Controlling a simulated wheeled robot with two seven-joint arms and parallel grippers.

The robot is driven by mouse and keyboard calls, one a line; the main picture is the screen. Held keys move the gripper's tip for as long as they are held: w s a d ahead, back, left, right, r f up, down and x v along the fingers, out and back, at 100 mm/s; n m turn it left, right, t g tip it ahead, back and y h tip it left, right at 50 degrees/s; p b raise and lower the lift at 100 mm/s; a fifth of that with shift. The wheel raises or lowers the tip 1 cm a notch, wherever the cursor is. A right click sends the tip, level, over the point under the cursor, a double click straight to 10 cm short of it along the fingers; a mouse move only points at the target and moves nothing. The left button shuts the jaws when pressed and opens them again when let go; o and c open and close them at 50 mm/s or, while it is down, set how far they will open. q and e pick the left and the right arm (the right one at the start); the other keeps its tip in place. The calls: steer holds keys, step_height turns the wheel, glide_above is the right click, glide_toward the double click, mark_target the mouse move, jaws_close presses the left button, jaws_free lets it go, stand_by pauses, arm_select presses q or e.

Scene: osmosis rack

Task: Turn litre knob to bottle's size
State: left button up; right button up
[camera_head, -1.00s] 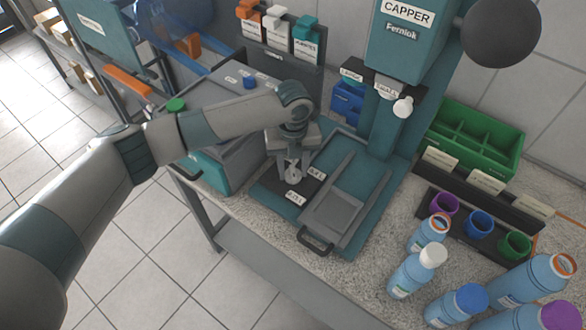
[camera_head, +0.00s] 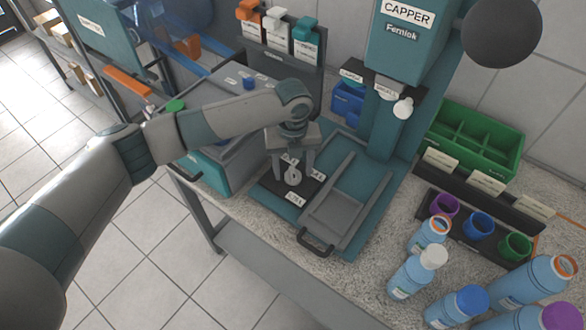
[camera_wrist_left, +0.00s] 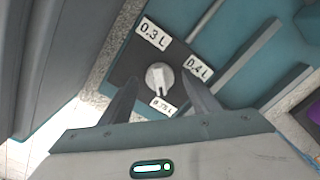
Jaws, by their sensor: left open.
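The litre knob (camera_wrist_left: 159,77) is a small pale round dial on a dark plate (camera_wrist_left: 130,66) of the capper. Labels around it read 0.3 L (camera_wrist_left: 153,34), 0.4 L (camera_wrist_left: 199,67) and what looks like 0.75 L (camera_wrist_left: 163,106). In the head view the knob (camera_head: 293,177) is between the fingers of my left gripper (camera_head: 293,172). That gripper points down and is open, with one finger on each side of the knob; I cannot tell whether they touch it. Blue bottles (camera_head: 409,278) stand at lower right. My right gripper is out of view.
The capper column (camera_head: 384,128) rises behind the plate. A grey sliding tray (camera_head: 336,207) with a dark handle lies right of the knob. Purple, blue (camera_head: 480,224) and green cups and a green bin (camera_head: 474,142) stand further right. A grey-teal box machine (camera_head: 216,172) is left.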

mark_target(293, 172)
arm_select(q)
step_height(293, 172, up, 17)
steer(key=b, duration=0.4)
steer(key=shift+b, duration=0.3)
steer(key=shift+f, duration=0.1)
